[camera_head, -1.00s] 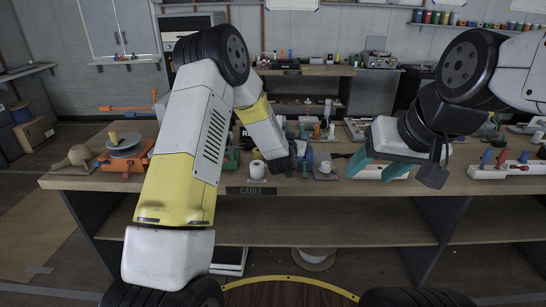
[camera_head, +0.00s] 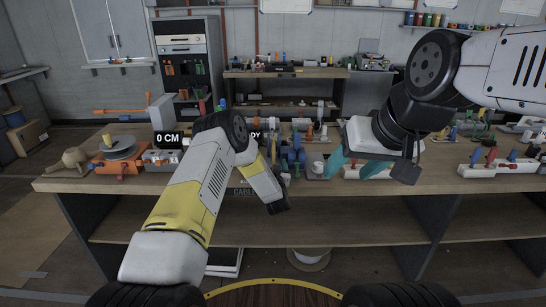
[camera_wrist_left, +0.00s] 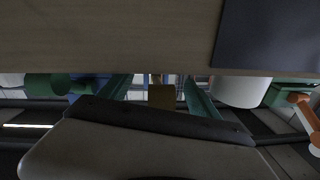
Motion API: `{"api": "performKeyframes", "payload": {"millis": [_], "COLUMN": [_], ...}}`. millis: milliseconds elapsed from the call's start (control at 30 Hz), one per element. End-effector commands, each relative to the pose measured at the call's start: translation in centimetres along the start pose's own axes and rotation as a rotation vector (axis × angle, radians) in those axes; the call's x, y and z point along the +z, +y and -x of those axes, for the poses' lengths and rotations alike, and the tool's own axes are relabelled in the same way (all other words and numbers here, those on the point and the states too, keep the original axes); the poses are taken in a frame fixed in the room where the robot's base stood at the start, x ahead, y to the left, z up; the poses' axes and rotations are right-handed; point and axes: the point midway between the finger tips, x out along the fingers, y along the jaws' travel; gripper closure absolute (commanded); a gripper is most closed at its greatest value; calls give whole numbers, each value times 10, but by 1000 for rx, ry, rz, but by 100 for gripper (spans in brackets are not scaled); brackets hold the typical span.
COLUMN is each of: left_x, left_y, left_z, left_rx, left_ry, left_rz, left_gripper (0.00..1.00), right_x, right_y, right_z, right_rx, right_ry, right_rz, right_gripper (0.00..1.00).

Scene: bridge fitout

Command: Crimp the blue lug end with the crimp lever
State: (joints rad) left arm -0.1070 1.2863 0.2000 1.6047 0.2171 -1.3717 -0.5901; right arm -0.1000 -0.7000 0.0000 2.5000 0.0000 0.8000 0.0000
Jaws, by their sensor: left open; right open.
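My left gripper (camera_head: 278,207) hangs in front of the bench's front edge in the head view, its fingers hard to make out there. In the left wrist view its teal fingers (camera_wrist_left: 158,98) are apart, with a yellowish-brown block showing between or behind them. A blue device (camera_head: 293,160) stands near the front of the bench, between the two grippers. I cannot make out the blue lug end. I cannot tell which piece is the crimp lever.
The bench (camera_head: 320,186) is crowded along its back. An orange reel stand (camera_head: 122,165) is at left; white bases with red and blue levers (camera_head: 490,158) are at right. A white cylinder (camera_wrist_left: 241,91) is near my left gripper.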

Motion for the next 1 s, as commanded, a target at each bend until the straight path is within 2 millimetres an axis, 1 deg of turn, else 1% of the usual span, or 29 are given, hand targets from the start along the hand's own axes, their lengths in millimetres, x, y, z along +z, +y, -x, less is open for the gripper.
{"api": "performKeyframes", "payload": {"millis": [33, 133, 400, 433, 567, 600, 667, 700, 800, 1000], "left_x": [1, 0, 0, 0, 0, 0, 0, 0, 0, -1], "left_y": [0, 0, 0, 0, 0, 0, 0, 0, 0, 0], "left_z": [-5, -11, -14, -14, -14, -14, -14, -14, -14, -13], "left_rx": [-1, 0, 1, 1, 1, 1, 1, 1, 1, 1], "left_ry": [-1, -1, -1, -1, -1, -1, -1, -1, -1, -3], "left_rz": [0, -1, -1, -1, 0, 0, 0, 0, 0, 0], "left_gripper": [28, 28, 28, 30, 56, 64, 76, 83, 100, 100], "right_x": [0, 0, 0, 0, 0, 0, 0, 0, 0, 0], "right_y": [0, 0, 0, 0, 0, 0, 0, 0, 0, 0], "right_z": [0, 0, 0, 0, 0, 0, 0, 0, 0, 0], "right_rx": [0, 0, 0, 0, 0, 0, 0, 0, 0, 0], "right_ry": [0, 0, 0, 0, 0, 0, 0, 0, 0, 0], "right_rz": [0, 0, 0, 0, 0, 0, 0, 0, 0, 0], "right_gripper": [43, 43, 43, 43, 43, 43, 43, 43, 43, 43]}}
